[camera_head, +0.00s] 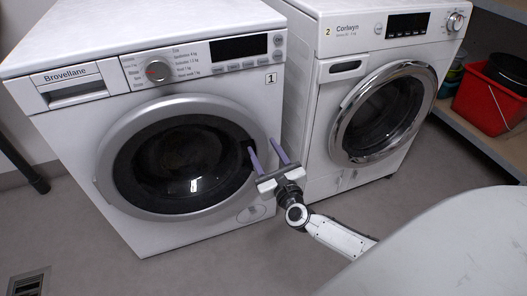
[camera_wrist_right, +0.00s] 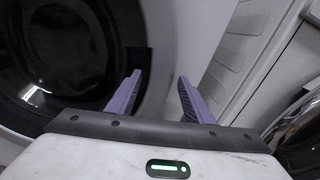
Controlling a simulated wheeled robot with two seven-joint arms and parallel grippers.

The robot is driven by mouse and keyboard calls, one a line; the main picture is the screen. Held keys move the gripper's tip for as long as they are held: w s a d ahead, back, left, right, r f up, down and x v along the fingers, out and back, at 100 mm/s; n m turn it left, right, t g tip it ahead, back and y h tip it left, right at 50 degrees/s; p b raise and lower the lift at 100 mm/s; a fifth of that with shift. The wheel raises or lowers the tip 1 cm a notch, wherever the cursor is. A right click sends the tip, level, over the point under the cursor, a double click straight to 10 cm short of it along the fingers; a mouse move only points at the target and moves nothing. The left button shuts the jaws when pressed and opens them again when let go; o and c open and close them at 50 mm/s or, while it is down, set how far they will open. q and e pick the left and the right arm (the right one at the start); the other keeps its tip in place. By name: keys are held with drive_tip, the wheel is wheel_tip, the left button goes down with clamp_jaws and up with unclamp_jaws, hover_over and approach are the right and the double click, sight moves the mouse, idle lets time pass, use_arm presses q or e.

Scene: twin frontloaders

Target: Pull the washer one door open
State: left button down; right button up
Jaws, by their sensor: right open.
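Washer one (camera_head: 105,125), labelled 1 and Brovellane, stands at the left in the head view. Its round door (camera_head: 180,165) has a grey ring and dark glass and looks shut. My right gripper (camera_head: 267,150) is open at the right edge of this door. Its two purple fingers point at the machine. In the right wrist view the fingers (camera_wrist_right: 157,92) stand apart with the pale door rim between them; the left finger is beside a dark recess (camera_wrist_right: 136,62) at the rim. Nothing is held, and contact cannot be told. My left gripper is not in view.
Washer two (camera_head: 312,105), labelled Corlwyn, stands close at the right with a chrome-ringed door (camera_head: 338,130). A shelf (camera_head: 480,140) at the far right bears a red bucket (camera_head: 478,104). The grey floor (camera_head: 210,262) in front is clear.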

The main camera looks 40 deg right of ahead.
drive_tip(key=shift+w+d, duration=0.1)
drive_tip(key=shift+w, duration=0.2)
